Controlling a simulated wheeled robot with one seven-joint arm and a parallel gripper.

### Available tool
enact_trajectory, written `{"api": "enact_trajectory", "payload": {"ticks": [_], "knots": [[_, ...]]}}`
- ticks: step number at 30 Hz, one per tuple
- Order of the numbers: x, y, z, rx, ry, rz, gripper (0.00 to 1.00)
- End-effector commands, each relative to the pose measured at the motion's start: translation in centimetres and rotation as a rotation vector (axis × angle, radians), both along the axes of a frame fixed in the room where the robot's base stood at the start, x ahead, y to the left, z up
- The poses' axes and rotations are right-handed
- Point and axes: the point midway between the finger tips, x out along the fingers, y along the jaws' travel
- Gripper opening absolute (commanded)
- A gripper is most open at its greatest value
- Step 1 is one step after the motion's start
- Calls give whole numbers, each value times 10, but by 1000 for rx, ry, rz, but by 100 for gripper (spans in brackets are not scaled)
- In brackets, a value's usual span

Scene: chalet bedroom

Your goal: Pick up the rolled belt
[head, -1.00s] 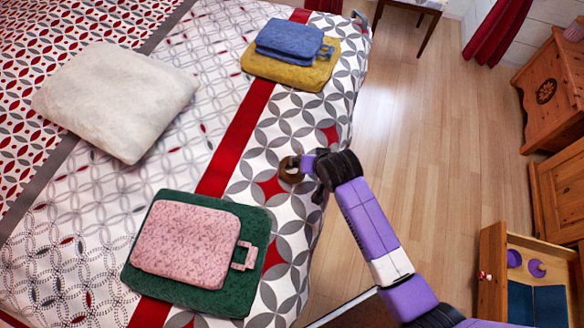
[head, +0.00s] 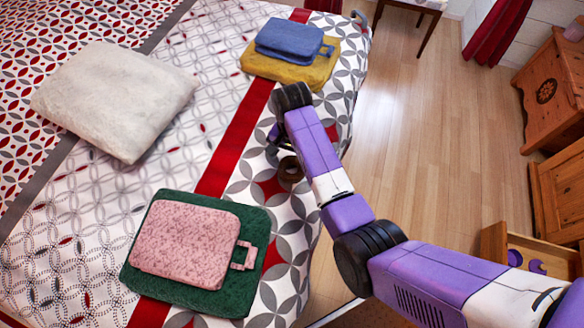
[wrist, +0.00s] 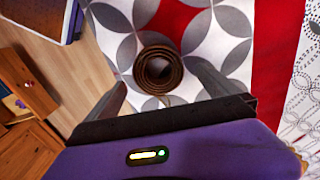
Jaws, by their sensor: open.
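The rolled belt (head: 290,169) is a small brown coil on the patterned bedspread, near the bed's right edge. In the wrist view the belt (wrist: 158,70) shows its spiral from above. My gripper (head: 283,143) is just beyond the belt in the head view, partly hidden by my wrist. In the wrist view my gripper (wrist: 160,78) is open, with its two grey fingers spread to either side below the belt. The belt lies between and ahead of the fingers, with nothing held. I cannot tell the exact height of the fingers above the bed.
A pink folded item (head: 185,240) lies on a green one (head: 215,303) at the front. A blue item (head: 290,40) lies on a yellow one (head: 310,73) at the back. A white pillow (head: 115,100) is at left. An open drawer (head: 540,251) is at right.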

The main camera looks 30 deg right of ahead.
Motion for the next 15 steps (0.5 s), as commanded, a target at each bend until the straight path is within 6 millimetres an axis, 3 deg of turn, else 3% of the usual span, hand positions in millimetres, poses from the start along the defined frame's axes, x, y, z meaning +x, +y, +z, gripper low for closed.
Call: {"api": "enact_trajectory", "payload": {"ticks": [7,15], "knots": [[-3,2,-36,0,1,1,100],[-3,2,-43,-1,-1,1,100]]}}
